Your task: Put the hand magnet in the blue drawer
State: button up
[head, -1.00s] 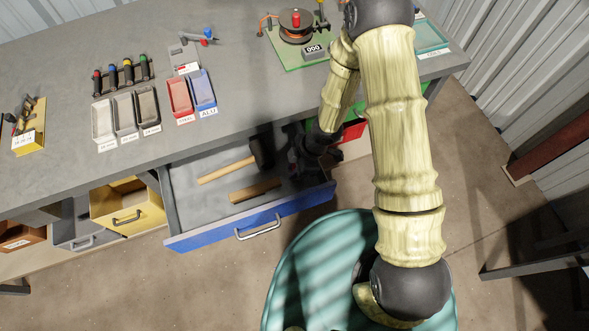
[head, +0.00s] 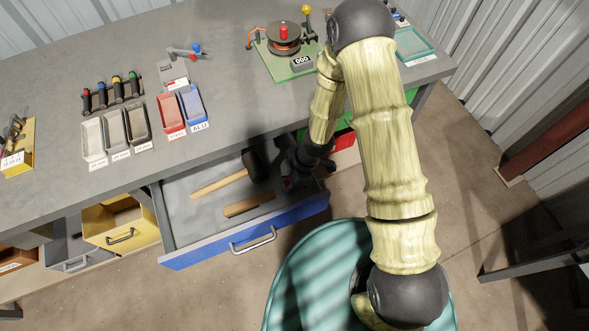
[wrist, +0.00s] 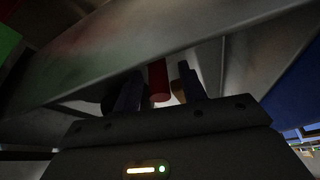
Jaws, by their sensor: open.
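The blue drawer (head: 205,252) is pulled out below the bench in the head view. My gripper (head: 290,180) is low at the drawer's right end, with its tips dark and hard to make out there. In the wrist view my gripper (wrist: 160,90) is open, with its two dark fingers apart. A red rod-shaped part (wrist: 158,80), which looks like the hand magnet's handle, shows between the fingers. I cannot tell if it touches either finger. The rest of that object is hidden.
A mallet (head: 220,183) and a wooden piece (head: 248,204) lie in the drawer's left and middle. An open yellow drawer (head: 125,238) stands to the left. Red (head: 171,114) and blue (head: 191,104) trays and a green winding board (head: 288,68) are on the bench above.

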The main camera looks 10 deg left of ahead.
jog(key=p+v, duration=0.7)
jog(key=v, duration=0.4)
jog(key=shift+d+r, duration=0.2)
jog(key=shift+r, duration=0.15)
jog(key=w+d+r+m+t+h, duration=0.2)
jog(key=w+d+r+m, duration=0.1)
jog(key=d+r+m, duration=0.3)
jog(key=w+d+r+m+t+h, duration=0.2)
jog(key=d+r+m, duration=0.3)
jog(key=d+r, duration=0.25)
jog(key=s+d+r+m, duration=0.5)
jog(key=s+r+m, duration=0.2)
jog(key=r+m, duration=0.3)
jog(key=shift+s+r+m, duration=0.4)
jog(key=shift+m, duration=0.1)
jog(key=shift+d, duration=0.1)
jog(key=shift+c, duration=0.5)
